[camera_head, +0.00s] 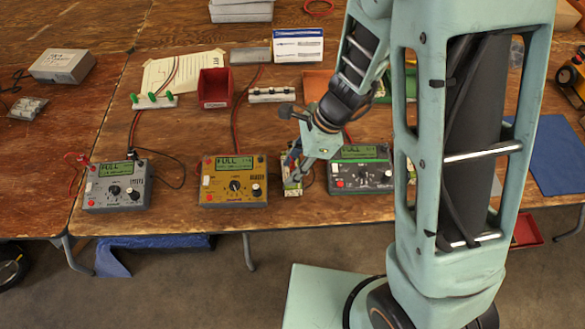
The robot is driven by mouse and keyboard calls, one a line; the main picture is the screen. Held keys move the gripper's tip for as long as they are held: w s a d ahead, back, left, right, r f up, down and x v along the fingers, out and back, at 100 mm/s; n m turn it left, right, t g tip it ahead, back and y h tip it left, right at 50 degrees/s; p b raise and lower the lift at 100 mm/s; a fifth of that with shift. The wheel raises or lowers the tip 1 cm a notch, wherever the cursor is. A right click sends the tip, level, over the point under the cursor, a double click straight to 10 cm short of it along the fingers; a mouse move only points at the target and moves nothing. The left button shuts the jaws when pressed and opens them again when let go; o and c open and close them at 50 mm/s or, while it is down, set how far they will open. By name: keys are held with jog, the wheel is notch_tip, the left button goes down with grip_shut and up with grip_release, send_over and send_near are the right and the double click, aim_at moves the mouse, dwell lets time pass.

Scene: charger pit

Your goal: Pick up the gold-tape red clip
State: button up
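My gripper (293,177) points down at the table's front, between the yellow charger (233,181) and the green-faced grey charger (360,169). A small pale, yellowish item (292,189) shows at its fingertips; I cannot tell what it is or whether the fingers touch it. I cannot make out a gold-tape red clip for certain. A red lead (236,118) runs up behind the yellow charger, and another red lead (74,165) lies left of the left grey charger (117,186). My arm hides part of the table to the right.
A red bin (215,88), a white strip with green clips (155,101) and a clip strip (272,94) stand behind the chargers. A blue-and-white box (298,45) is at the back. A blue mat (556,155) lies at right. The table's front edge is close to my gripper.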

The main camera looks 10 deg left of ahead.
grip_shut()
jog(key=shift+r, duration=0.1)
dwell(0.3)
